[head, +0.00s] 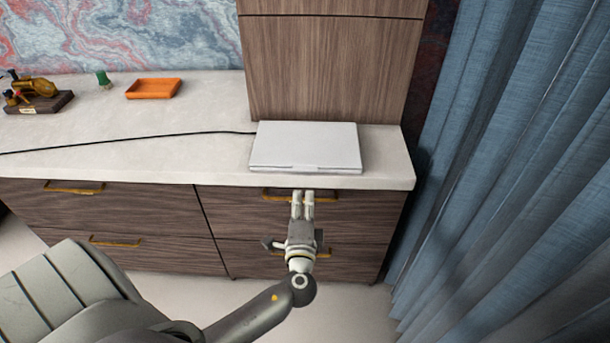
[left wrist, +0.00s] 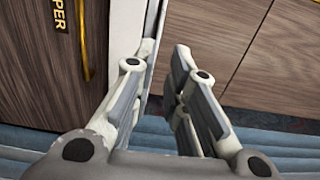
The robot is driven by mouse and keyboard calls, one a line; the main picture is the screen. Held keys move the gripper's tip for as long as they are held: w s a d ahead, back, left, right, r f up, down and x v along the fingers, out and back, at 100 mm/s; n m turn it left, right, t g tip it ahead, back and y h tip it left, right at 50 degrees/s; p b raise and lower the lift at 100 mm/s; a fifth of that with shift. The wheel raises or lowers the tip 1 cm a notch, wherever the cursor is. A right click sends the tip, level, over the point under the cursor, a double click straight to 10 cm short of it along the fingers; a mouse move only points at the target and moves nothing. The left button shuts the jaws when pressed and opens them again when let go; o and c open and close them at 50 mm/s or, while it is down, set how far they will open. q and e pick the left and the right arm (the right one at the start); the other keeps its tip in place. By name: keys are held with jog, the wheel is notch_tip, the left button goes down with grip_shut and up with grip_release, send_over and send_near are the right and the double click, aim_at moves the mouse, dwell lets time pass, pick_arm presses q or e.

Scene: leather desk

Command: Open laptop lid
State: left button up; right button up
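The laptop (head: 308,145) is a flat, silver-white slab lying closed on the pale countertop, with a small notch tab at the middle of its front edge. My left gripper (head: 303,194) is in front of the counter's front edge, just below and short of the laptop in the head view, its fingers pointing towards it. Its two fingers are a little apart with nothing held, and the gap also shows in the left wrist view (left wrist: 165,50). In the left wrist view a thin pale strip shows past the fingertips; I cannot tell whether it is the laptop. My right gripper is not in view.
A black cable (head: 150,138) runs left from the laptop. An orange tray (head: 154,89), a green item (head: 103,80) and a golden figure (head: 36,88) stand at the left. A wooden panel (head: 330,68) rises behind the laptop. Blue curtains (head: 500,150) hang at the right.

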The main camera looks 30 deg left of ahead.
aim_at(305, 171)
pick_arm(q)
jog(key=p+x, duration=0.1)
jog(key=x, duration=0.8)
jog(key=shift+w+a+f, duration=0.1)
jog(key=shift+w+a, duration=0.2)
jog(key=shift+w, duration=0.25)
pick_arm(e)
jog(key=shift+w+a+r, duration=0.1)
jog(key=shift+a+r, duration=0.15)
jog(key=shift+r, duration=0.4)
pick_arm(q)
grip_shut()
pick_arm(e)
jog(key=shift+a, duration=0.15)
